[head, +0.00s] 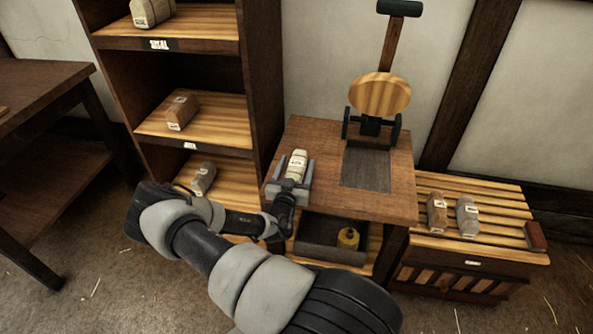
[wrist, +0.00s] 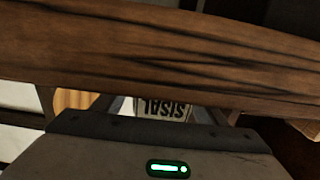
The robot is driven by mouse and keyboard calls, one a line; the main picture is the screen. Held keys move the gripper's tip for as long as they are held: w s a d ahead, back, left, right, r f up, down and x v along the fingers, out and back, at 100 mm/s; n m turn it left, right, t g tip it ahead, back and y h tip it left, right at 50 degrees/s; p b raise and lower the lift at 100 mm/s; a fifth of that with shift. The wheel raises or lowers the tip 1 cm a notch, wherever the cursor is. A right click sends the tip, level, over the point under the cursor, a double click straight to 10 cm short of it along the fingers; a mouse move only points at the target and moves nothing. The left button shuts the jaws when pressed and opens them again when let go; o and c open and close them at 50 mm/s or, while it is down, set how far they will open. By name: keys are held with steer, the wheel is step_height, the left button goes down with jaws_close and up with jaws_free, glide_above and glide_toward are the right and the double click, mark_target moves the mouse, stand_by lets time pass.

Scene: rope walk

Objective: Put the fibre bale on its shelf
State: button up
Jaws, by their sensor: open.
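A cream bale (head: 298,163) with a pale label lies on the left side of the wooden work stand. My gripper (head: 290,182) is open at its near end, with a finger on each side. In the wrist view the bale's label (wrist: 161,108) reads SISAL upside down, between the fingers; most of the bale is hidden. The shelf rack (head: 262,75) stands to the left. Its upper shelf has a small label (head: 159,45), perhaps SISAL, and holds a pale bale (head: 151,11). A brown bale (head: 181,111) is on the shelf below and a grey bale (head: 203,178) lower down.
A press-like device with a round wooden disc (head: 379,94) stands at the back of the work stand (head: 395,204). A slatted crate (head: 490,198) at right holds two bales. A dark table (head: 42,85) is far left.

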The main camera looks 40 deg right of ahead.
steer(key=c, duration=1.2)
steer(key=shift+c, duration=0.6)
steer(key=shift+r, duration=0.15)
